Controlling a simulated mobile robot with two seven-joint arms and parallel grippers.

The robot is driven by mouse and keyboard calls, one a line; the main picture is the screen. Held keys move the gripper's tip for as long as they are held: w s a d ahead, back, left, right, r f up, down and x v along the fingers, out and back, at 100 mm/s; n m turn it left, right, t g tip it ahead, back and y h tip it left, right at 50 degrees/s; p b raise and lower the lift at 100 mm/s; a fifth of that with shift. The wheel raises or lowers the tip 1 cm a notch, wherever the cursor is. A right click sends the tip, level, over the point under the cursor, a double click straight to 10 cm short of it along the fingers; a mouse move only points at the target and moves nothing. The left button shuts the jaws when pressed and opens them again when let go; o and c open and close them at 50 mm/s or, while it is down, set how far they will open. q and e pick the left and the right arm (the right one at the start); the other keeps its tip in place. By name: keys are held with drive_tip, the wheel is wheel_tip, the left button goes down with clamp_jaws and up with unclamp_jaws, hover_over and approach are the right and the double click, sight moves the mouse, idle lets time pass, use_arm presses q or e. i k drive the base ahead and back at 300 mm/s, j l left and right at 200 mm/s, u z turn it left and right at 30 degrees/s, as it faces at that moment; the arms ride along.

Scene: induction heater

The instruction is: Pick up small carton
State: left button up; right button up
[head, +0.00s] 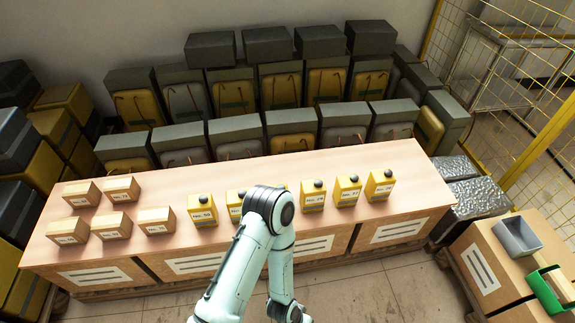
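Several small cartons stand together on the left part of the long table (300,178). They are light brown with white labels on the front. Two are in the back row, one at the far left (82,195) and one beside it (121,190). The front row has a carton at the left (68,232), one in the middle (112,227) and one at the right (157,222). One of my arms bends over the table's front edge, right of the cartons and apart from them. Neither gripper shows; the forearm runs down out of the picture.
Yellow labelled containers with dark round caps, such as the right one (380,185), stand in a row; my arm hides part of it. Dark-topped cases (235,128) line the back. A grey bin (516,236) and a green bin (552,290) are at right. The table's middle back is clear.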

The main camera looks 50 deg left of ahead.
sight(114, 225)
drive_tip(key=u, duration=3.3)
